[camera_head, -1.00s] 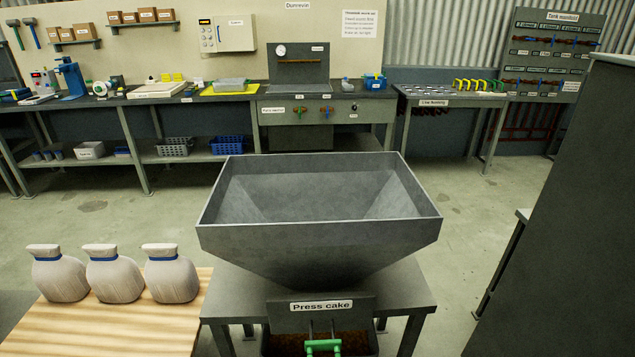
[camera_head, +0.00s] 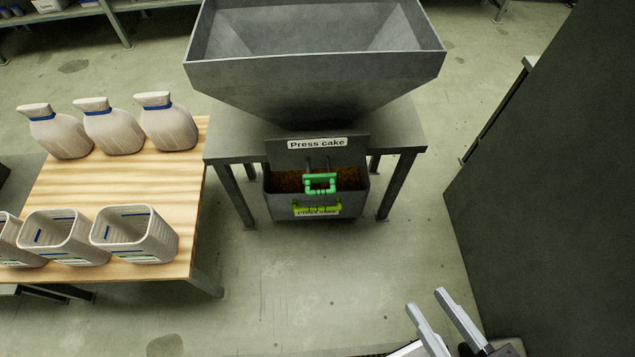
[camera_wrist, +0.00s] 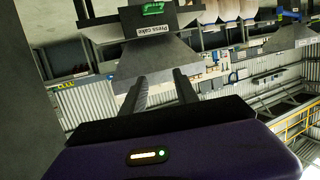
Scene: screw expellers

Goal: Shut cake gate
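The press cake hopper (camera_head: 315,85) is a grey funnel on a grey stand, with a "Press cake" label plate (camera_head: 317,143) at its outlet. A green gate handle (camera_head: 320,183) hangs on two rods below the label. Behind and under it is a bin (camera_head: 318,207) of brown cake with a yellow-green handle. I cannot tell how far the gate itself is open. My gripper (camera_head: 446,299) is at the lower right of the head view, well apart from the handle, with its fingers spread and empty. In the wrist view the green handle (camera_wrist: 153,8) shows upside down at the top.
A wooden table (camera_head: 110,185) at left bears tied white sacks (camera_head: 113,128) and open white containers (camera_head: 135,236). A tall dark cabinet (camera_head: 545,190) stands at right. The floor (camera_head: 300,290) in front of the hopper is clear.

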